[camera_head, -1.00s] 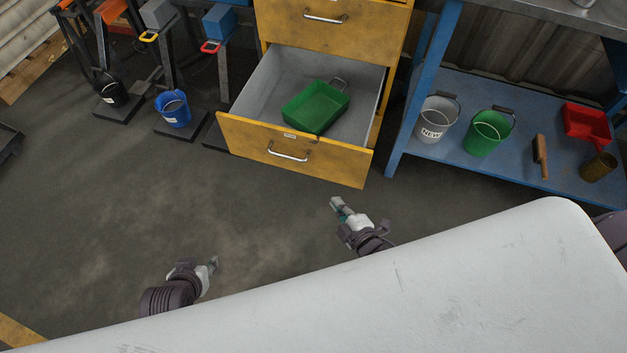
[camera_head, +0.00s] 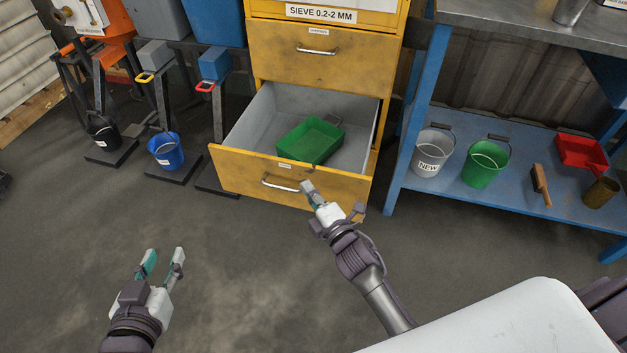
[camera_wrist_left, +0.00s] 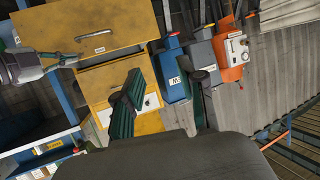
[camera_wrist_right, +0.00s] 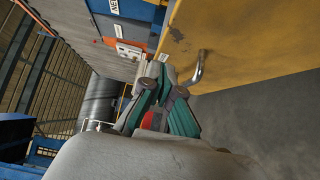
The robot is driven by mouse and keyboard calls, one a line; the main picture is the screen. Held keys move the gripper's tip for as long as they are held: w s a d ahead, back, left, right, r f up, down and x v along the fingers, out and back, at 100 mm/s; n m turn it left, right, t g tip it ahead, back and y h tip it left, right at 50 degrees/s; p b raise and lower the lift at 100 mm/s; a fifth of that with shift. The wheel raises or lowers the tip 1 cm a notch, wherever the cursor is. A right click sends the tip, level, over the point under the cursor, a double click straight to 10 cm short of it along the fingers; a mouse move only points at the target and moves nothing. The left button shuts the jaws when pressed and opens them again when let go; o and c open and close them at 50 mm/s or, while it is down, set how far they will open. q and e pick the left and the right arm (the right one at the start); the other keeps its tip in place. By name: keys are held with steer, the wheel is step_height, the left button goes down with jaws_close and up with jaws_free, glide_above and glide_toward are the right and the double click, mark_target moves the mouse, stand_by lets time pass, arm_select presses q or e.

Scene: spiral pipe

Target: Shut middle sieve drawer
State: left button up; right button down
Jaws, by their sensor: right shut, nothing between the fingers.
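A yellow drawer (camera_head: 235,172) stands pulled out of the yellow cabinet, below a shut yellow drawer (camera_head: 350,63). A green tray (camera_head: 312,143) lies inside the open drawer. Its front has a metal handle (camera_head: 278,185), which also shows in the right wrist view (camera_wrist_right: 198,70). My right gripper (camera_head: 307,187) is shut and empty, in front of the drawer front by the handle's right end. I cannot tell whether it touches. My left gripper (camera_head: 163,258) is open and empty above the floor, front left of the drawer. Its fingers also show in the left wrist view (camera_wrist_left: 167,88).
A blue shelf unit (camera_head: 393,170) stands right of the cabinet, holding a grey bucket (camera_head: 432,150), a green bucket (camera_head: 485,165), a brush (camera_head: 541,184) and a red scoop (camera_head: 580,150). Stands with a blue bucket (camera_head: 166,150) are on the left. The floor before the drawer is clear.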

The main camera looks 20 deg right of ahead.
mark_target(307, 168)
arm_select(q)
steer(key=shift+w+d+r+t+h+b, duration=0.1)
steer(key=shift+w+d+r+t, duration=0.1)
steer(key=shift+r+t, duration=0.3)
steer(key=shift+w+d+r+t+h+b, duration=0.1)
steer(key=shift+w+r+t, duration=0.2)
steer(key=shift+r, duration=0.35)
steer(key=shift+w+d+r+t+h+b, duration=0.15)
steer(key=shift+r+t, duration=0.25)
steer(key=shift+r, duration=0.2)
arm_select(e)
steer(key=shift+w+d, duration=0.55)
steer(key=shift+w, duration=0.3)
steer(key=shift+w+d, duration=0.55)
steer(key=shift+w, duration=0.25)
